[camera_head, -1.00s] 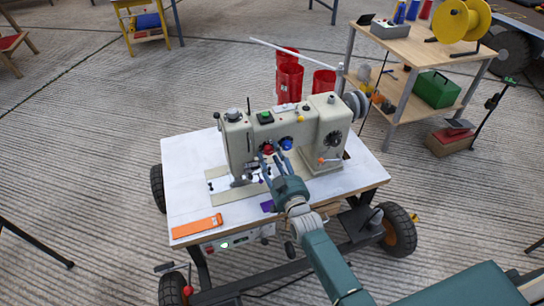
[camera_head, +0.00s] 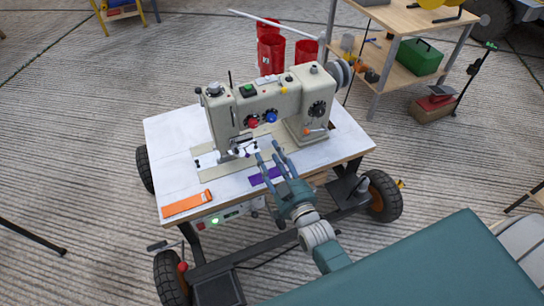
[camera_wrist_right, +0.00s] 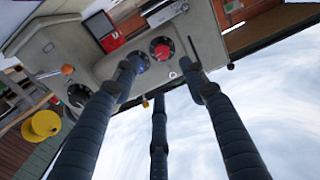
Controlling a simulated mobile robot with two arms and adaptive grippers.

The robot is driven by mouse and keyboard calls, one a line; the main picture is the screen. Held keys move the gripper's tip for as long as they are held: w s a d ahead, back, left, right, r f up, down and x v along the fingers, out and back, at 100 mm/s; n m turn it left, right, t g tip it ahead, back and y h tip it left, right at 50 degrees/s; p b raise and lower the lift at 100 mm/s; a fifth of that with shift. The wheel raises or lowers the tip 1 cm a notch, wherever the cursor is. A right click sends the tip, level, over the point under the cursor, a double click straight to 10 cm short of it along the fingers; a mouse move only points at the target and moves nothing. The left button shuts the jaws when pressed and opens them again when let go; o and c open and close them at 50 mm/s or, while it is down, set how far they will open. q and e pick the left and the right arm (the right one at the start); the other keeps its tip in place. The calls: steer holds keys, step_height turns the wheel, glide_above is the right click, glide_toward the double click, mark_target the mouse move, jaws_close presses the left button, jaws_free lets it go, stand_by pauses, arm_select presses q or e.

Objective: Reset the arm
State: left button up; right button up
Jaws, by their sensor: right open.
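My right gripper (camera_head: 271,154) is teal and stands over the front edge of the sewing machine's table. Its fingers are spread and point up toward the beige sewing machine (camera_head: 293,101), with nothing between them. The right wrist view shows the open fingers (camera_wrist_right: 159,70) in front of the machine's face (camera_wrist_right: 88,62) with its red and blue knobs. I cannot tell whether a finger touches the machine. My left gripper is not in view.
The machine stands on a white wheeled table (camera_head: 170,140). An orange strip (camera_head: 187,204) and a purple piece (camera_head: 264,176) lie on it. Red bins (camera_head: 271,52) stand behind, and a wooden shelf table (camera_head: 420,18) with a green box (camera_head: 417,57) is at upper right.

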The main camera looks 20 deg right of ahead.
stand_by(0.5)
steer(key=s+a+f+n+g, duration=0.1)
steer(key=s+f+g, duration=0.35)
steer(key=f, duration=0.45)
steer(key=s+a+f+g, duration=0.1)
steer(key=s+f+g, duration=0.3)
steer(key=f, duration=0.5)
steer(key=s+d+f+g, duration=0.1)
steer(key=s+f+g, duration=0.1)
steer(key=s+f, duration=0.35)
steer(key=s+f+g, duration=0.3)
steer(key=s, duration=0.6)
steer(key=s+d+f+g, duration=0.1)
steer(key=s+f+g, duration=0.1)
steer(key=s+f, duration=0.45)
arm_select(q)
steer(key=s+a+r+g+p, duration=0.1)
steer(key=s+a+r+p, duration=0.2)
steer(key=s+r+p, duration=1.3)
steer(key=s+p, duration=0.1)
steer(key=p, duration=1.6)
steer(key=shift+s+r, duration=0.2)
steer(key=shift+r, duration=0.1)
arm_select(e)
steer(key=s+d+r+n+g, duration=0.1)
steer(key=s+d+r, duration=0.2)
steer(key=s+r, duration=1.5)
steer(key=shift+r+h, duration=0.25)
steer(key=shift+h, duration=0.05)
